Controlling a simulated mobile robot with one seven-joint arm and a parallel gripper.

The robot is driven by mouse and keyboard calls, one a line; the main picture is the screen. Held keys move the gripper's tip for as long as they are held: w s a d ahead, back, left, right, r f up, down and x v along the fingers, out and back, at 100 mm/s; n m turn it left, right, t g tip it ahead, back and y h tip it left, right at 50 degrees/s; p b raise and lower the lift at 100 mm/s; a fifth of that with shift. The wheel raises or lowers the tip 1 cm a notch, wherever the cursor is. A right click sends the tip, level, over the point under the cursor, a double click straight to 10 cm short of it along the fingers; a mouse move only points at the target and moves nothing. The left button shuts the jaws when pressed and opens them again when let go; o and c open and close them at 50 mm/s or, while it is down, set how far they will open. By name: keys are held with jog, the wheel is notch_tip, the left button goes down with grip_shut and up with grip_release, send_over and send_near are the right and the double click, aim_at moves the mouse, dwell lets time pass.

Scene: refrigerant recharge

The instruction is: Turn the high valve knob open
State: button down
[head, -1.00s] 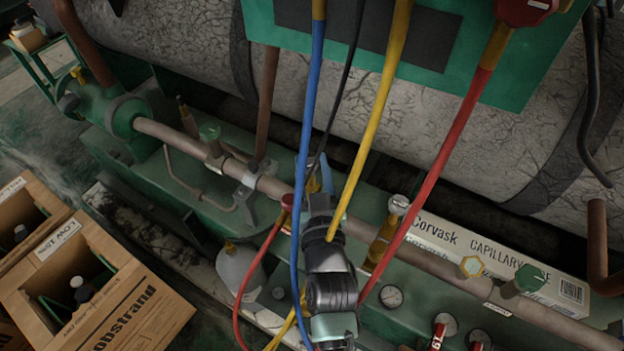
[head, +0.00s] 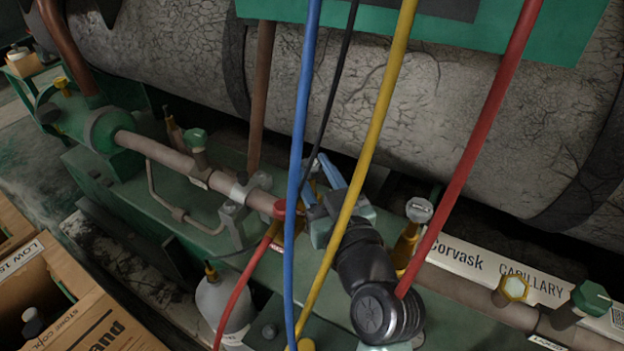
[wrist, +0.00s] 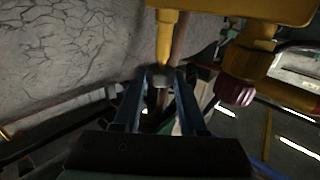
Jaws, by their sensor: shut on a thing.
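My gripper has two blue fingers (head: 328,172) beside the pipe in the head view. The wrist view shows the fingers (wrist: 158,88) shut on a small dark grey round part (wrist: 160,77) below a yellow fitting (wrist: 165,38). I cannot tell whether this part is the high valve knob. A dark red knob (wrist: 238,91) shows to its right in the wrist view, apart from the fingers. In the head view, a red cap (head: 280,207) sits on the pipe (head: 225,186) left of my gripper. A grey-capped brass valve (head: 405,243) stands to its right.
Blue (head: 297,150), yellow (head: 376,120) and red (head: 490,120) hoses and a black cable (head: 340,90) hang close around my gripper. A cracked grey tank (head: 440,110) stands behind. A white box (head: 480,262) lies at right. Cardboard boxes (head: 100,325) stand lower left.

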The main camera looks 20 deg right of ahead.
jog(key=shift+s+d+f+y, duration=0.1)
jog(key=shift+s+d+y, duration=0.1)
jog(key=shift+y, duration=0.1)
jog(key=shift+c, duration=2.2)
grip_release()
jog(key=shift+a, duration=0.1)
notch_tip(320, 180, up, 10)
jog(key=p, duration=0.5)
jog(key=shift+p, duration=0.4)
